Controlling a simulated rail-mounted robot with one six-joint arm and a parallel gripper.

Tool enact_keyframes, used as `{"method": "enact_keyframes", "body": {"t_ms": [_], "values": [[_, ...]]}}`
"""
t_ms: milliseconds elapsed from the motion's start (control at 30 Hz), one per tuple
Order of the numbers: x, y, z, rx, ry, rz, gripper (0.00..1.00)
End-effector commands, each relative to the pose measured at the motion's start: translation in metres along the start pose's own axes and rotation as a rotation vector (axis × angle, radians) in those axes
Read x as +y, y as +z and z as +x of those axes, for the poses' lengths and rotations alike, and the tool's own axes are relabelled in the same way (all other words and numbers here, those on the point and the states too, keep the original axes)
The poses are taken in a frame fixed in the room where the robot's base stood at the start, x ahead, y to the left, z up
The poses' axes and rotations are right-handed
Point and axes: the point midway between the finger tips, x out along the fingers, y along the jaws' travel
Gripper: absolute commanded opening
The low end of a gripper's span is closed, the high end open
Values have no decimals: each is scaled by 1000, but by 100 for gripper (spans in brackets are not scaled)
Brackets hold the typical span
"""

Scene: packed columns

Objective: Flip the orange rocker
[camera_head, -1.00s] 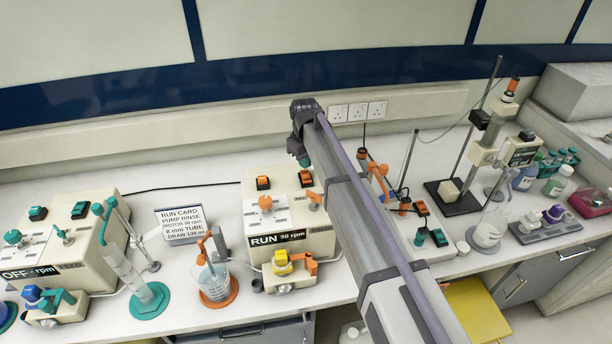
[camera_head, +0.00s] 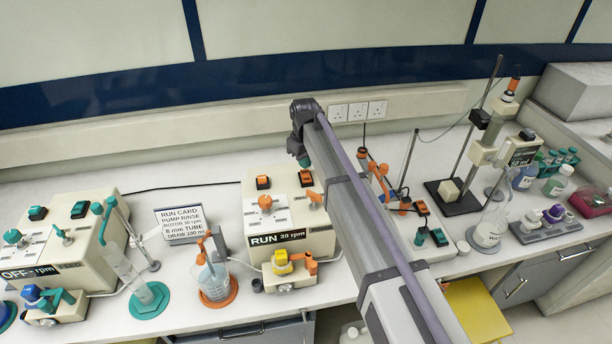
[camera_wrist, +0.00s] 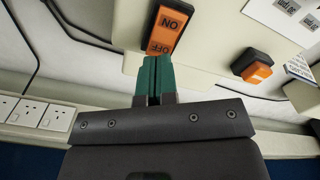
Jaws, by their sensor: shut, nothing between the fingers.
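An orange rocker (camera_wrist: 166,30) marked ON and OFF stands in front of my fingertips in the wrist view, its OFF end nearer them. It matches the right-hand rocker (camera_head: 305,178) on the back top of the middle cream pump (camera_head: 325,238) in the head view. A second orange rocker (camera_wrist: 257,70) is to the right in the wrist view and is the left-hand one (camera_head: 263,183) in the head view. My gripper (camera_wrist: 155,62) has teal fingers, shut and empty, at the rocker's OFF end. I cannot tell whether they touch it. The head view shows it (camera_head: 304,160) just behind the pump.
The wall with white sockets (camera_head: 357,111) is close behind my gripper. An orange-knobbed plate (camera_head: 265,204) lies in front of the rockers on the pump. A rod stand (camera_head: 409,165) and an orange-clipped stand (camera_head: 378,172) stand right of my arm. Bench left of the pump holds a run card (camera_head: 182,222).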

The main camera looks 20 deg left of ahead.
Motion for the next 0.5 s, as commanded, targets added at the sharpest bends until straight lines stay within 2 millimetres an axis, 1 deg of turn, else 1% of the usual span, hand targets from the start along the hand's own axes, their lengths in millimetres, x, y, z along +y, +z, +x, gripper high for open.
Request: {"method": "enact_keyframes", "body": {"t_ms": [500], "values": [[0, 0, 9, 0, 0, 0, 0]]}}
